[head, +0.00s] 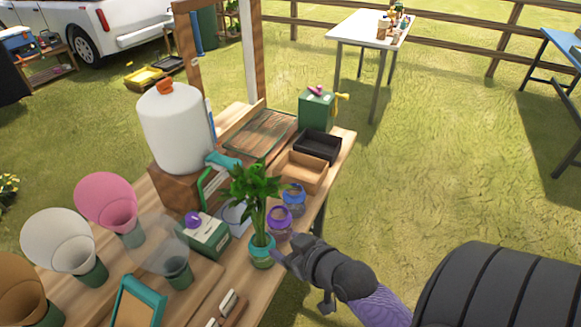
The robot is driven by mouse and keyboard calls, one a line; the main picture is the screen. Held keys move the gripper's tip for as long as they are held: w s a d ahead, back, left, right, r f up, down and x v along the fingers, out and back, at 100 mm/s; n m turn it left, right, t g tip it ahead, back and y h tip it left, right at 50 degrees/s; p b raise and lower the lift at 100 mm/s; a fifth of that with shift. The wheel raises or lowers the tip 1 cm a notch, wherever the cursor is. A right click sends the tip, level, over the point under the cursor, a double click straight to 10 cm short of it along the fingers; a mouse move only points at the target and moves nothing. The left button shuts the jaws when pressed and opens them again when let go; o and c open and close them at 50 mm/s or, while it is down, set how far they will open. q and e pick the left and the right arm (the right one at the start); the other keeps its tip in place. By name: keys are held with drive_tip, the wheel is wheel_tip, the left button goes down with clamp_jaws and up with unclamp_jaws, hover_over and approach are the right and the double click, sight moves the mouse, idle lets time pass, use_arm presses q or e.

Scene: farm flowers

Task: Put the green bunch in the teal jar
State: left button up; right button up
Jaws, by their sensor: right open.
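The green bunch (254,187) stands upright, leaves up, near the table's right edge. Its stems go down into the mouth of the teal jar (262,252), which stands on the wooden table. My right gripper (287,262) is open just right of the teal jar, with its fingertips close to the glass. I cannot tell whether they touch it. Nothing shows between its fingers. My left gripper is not in view.
Two purple-blue jars (279,222) (294,200) stand just behind the teal jar. A green-and-white box (204,235) is to its left. Paper cones (107,202) in green holders fill the left side. A white dispenser (176,128) stands behind. Grass lies right of the table.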

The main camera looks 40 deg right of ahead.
drive_tip(key=s+a+f+g, duration=0.1)
drive_tip(key=s+f+g, duration=0.15)
drive_tip(key=f, duration=0.55)
drive_tip(key=s+a+f+g, duration=0.15)
drive_tip(key=s+f, duration=0.25)
drive_tip(key=f, duration=0.4)
drive_tip(key=s+a+f+n+g+b, duration=0.2)
drive_tip(key=s+f+g, duration=0.5)
drive_tip(key=s+f, duration=1)
drive_tip(key=s+a+b, duration=0.1)
drive_tip(key=s+a, duration=0.1)
drive_tip(key=s, duration=0.2)
drive_tip(key=shift+s+f+n+g+b, duration=0.3)
drive_tip(key=shift+s+f+b, duration=0.1)
